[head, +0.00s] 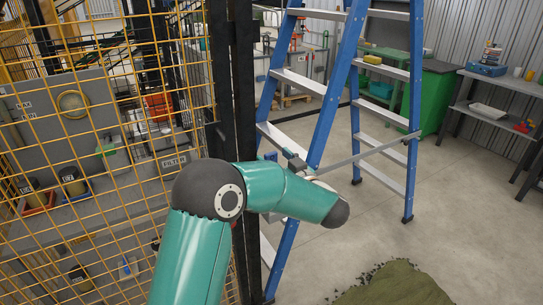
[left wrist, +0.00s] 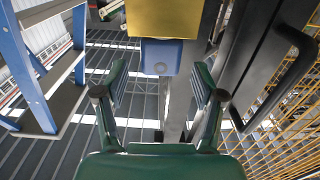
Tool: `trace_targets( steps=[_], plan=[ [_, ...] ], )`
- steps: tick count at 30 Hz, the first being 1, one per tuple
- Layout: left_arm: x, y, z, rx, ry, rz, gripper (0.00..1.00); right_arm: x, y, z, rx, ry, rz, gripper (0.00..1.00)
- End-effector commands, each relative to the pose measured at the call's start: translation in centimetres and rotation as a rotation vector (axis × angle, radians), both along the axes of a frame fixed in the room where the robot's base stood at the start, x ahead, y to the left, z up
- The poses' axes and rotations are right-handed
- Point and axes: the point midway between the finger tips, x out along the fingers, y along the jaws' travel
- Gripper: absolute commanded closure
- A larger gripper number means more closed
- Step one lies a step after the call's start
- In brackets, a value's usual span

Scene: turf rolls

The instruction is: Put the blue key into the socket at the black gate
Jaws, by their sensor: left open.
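In the left wrist view a blue block (left wrist: 160,57) with a small round mark sits directly below a yellow box (left wrist: 175,18). I cannot tell whether this block is the key or part of the socket. My left gripper (left wrist: 160,80) is open, its fingers to either side of and just short of the blue block, with nothing between them. The black gate frame (left wrist: 235,55) with its black handle (left wrist: 290,75) is at the right. In the head view the gate's black posts (head: 231,120) stand behind my left arm, which hides most of the gripper. My right gripper is not in view.
A blue stepladder (head: 330,85) stands close to the right of the gate. Yellow mesh fencing (head: 100,130) fills the left. A green-brown turf heap (head: 395,285) lies on the floor at front right. Shelves (head: 505,80) line the right wall; open floor lies between.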

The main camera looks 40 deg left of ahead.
Motion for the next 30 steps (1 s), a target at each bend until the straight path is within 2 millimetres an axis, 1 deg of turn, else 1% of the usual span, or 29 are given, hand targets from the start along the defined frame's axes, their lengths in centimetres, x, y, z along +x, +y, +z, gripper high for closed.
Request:
trace_targets(
  steps=[1,9,12,15,20,30],
  plan=[
    [-0.2,-1.0,0.0,0.0,0.001,-0.004,0.31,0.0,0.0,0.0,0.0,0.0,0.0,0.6],
    [-1.7,-6.3,0.0,0.001,0.002,-0.005,0.31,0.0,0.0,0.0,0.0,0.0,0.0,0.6],
    [-2.1,-7.8,0.0,0.0,0.001,-0.004,0.31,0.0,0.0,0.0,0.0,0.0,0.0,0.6],
    [-2.5,-8.8,-0.1,0.0,0.001,-0.003,0.31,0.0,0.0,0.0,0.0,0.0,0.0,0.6],
    [-2.7,-9.4,-0.1,0.001,0.002,0.001,0.31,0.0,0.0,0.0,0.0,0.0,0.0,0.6],
    [-2.7,-9.4,-0.1,0.001,0.002,0.001,0.31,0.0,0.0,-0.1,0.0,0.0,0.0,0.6]
  ],
)
